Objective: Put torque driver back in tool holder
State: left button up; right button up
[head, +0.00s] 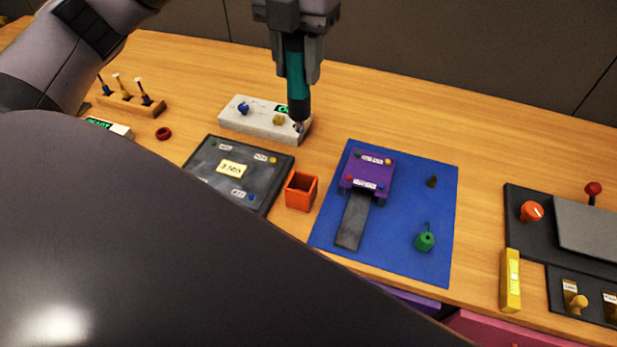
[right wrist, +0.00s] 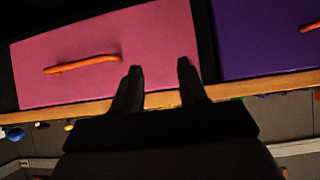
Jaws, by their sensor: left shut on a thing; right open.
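My left gripper (head: 297,50) is shut on the torque driver (head: 295,72), a teal tool with a dark lower end. The driver hangs upright, its lower end in front of the right end of the white panel box; I cannot tell whether it touches the box. An orange-red open square holder (head: 301,191), likely the tool holder, stands on the table below the driver, right of the dark mat, and looks empty. My right gripper (right wrist: 157,85) is open and empty in the right wrist view, in front of a pink drawer.
The white box (head: 262,118) has knobs. A dark labelled mat (head: 215,188), a blue mat (head: 420,190) with a purple device (head: 368,172), and a yellow level (head: 510,280) lie on the table. A wooden rack (head: 130,101) holds small tools. The pink drawer (right wrist: 105,55) has an orange handle.

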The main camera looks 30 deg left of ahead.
aim_at(299, 106)
pick_arm(q)
notch_tip(299, 106, down, 8)
jog(key=b, duration=0.2)
jog(key=shift+f+b, duration=0.15)
jog(key=shift+b, duration=0.2)
notch_tip(299, 106, down, 7)
jog(key=shift+r, duration=0.2)
jog(key=shift+f, duration=2.55)
jog(key=o, duration=1)
jog(key=shift+o, duration=0.2)
notch_tip(299, 106, up, 12)
jog(key=shift+r, duration=0.15)
